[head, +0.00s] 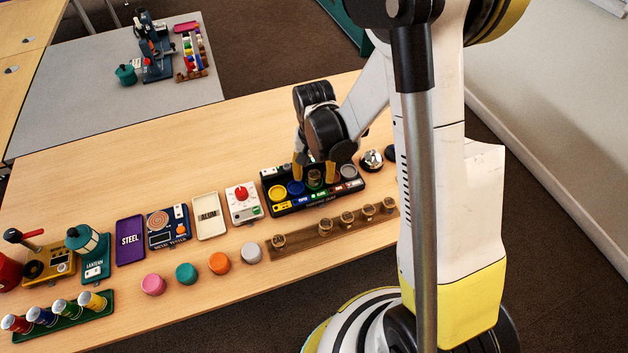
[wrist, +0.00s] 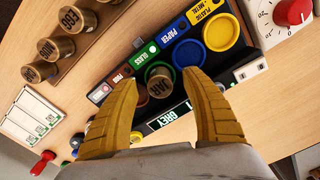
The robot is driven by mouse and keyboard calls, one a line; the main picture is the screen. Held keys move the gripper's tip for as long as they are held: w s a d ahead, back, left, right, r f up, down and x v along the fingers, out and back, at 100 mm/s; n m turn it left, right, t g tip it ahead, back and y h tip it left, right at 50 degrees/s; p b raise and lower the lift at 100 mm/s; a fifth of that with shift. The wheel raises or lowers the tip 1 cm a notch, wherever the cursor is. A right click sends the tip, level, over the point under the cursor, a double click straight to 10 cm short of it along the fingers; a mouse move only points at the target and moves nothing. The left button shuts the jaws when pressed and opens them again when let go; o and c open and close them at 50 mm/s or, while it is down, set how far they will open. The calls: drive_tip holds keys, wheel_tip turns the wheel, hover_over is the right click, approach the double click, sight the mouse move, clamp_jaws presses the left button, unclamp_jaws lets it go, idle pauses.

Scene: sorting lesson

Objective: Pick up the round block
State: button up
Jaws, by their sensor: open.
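A round brown block labelled JAR (wrist: 160,84) stands in the green-ringed bowl of the black sorting tray (head: 318,202). It also shows in the head view (head: 314,177). My gripper (wrist: 160,79) is open over the tray, its yellow fingers on either side of the JAR block with a gap showing at each side. In the head view the gripper (head: 315,173) reaches down to the tray. Whether the fingers touch the block is not visible. More round brown blocks stand on a wooden rack (head: 312,240), among them one labelled EGG (wrist: 77,17).
The tray's yellow bowl (head: 277,193) and blue bowl (head: 295,187) look empty. A white dial box (head: 243,203) stands left of the tray. Pink (head: 153,284), teal (head: 187,273), orange (head: 219,263) and grey (head: 251,252) round pieces lie along the front. A shiny bell (head: 372,160) is to the right.

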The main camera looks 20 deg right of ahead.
drive_tip(key=shift+r, duration=0.1)
drive_tip(key=c, duration=1)
